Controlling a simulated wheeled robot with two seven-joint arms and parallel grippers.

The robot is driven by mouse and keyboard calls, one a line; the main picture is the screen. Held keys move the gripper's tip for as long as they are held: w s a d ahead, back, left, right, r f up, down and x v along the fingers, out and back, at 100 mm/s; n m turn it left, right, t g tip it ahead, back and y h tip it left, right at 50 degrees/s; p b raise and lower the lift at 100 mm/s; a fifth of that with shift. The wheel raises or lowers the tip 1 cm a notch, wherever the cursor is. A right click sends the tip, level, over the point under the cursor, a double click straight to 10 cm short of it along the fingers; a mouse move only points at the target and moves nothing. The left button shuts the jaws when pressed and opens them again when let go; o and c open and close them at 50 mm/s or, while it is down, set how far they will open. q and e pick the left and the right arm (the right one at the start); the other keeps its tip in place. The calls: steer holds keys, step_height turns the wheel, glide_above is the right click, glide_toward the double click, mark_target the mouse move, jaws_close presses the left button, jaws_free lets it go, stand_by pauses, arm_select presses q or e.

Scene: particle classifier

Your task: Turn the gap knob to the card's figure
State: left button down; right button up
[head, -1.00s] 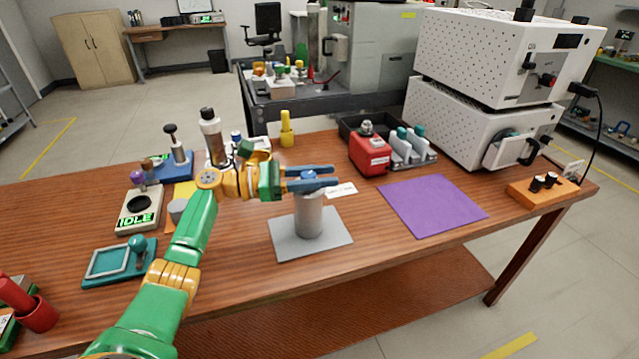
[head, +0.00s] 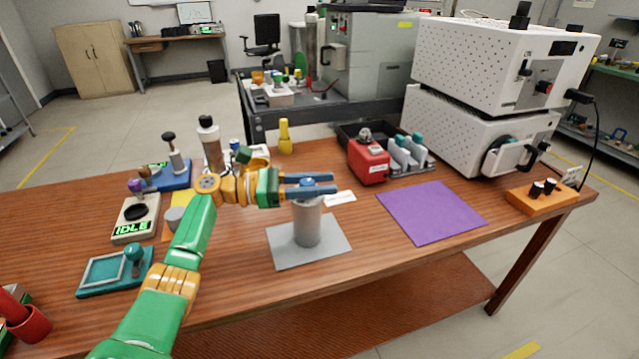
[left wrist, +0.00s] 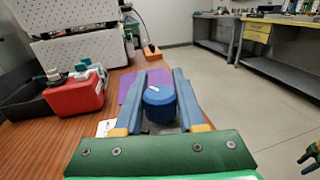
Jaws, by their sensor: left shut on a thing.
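A grey upright cylinder (head: 307,224) stands on a grey plate (head: 335,245) on the wooden table. Its blue round knob (left wrist: 159,104) has a small white mark on top and sits between my left fingers in the left wrist view. My left gripper (head: 308,184) reaches in from the left and is shut on this knob, with one finger on each side. In the head view the fingers hide most of the knob. A small white card (head: 341,198) lies behind the cylinder; its figure is too small to read. Part of what looks like my right arm shows at the wrist view's right edge.
A purple mat (head: 432,213) lies right of the plate. Behind it are a red device (head: 368,163), a rack with teal-capped pieces (head: 408,155) and stacked white machines (head: 480,125). An orange block with black knobs (head: 541,197) is at the right. A scale reading IDLE (head: 134,218) stands left.

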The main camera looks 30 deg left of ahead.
arm_select(q)
steer(key=shift+d+f, duration=0.1)
steer(key=shift+f, duration=0.25)
stand_by(0.4)
steer(key=c, duration=0.7)
jaws_free()
steer(key=shift+o, duration=1.1)
steer(key=shift+w+f, duration=0.1)
steer(key=shift+w, duration=0.15)
steer(key=shift+s, duration=0.1)
steer(key=b+v, duration=0.1)
steer(key=v, duration=0.6)
